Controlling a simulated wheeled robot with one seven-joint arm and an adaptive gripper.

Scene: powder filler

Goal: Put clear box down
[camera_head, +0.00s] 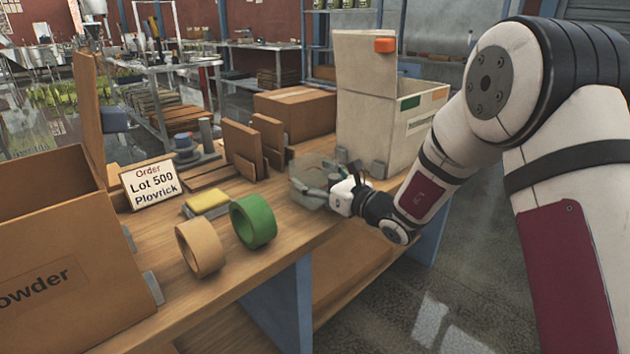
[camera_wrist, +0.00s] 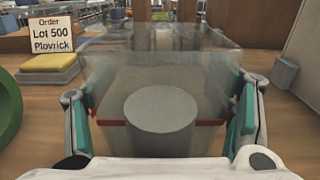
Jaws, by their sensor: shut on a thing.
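The clear box (camera_wrist: 160,65) is a see-through container that fills the middle of the wrist view. My gripper (camera_wrist: 160,128) has one teal-padded finger on each side of it and is shut on it. A grey round shape and a dark red line show through or within the box. In the head view the clear box (camera_head: 312,178) is at the workbench's right part, in my gripper (camera_head: 322,188), just in front of the tall open carton. I cannot tell whether its bottom touches the wooden bench top (camera_head: 285,240).
A tall open carton (camera_head: 375,130) stands behind the box. A green tape roll (camera_head: 253,221), a tan tape roll (camera_head: 200,249), a yellow sponge (camera_head: 207,201) and an order sign (camera_head: 151,184) are to the left. A large powder carton (camera_head: 60,260) stands far left. Bare bench lies between.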

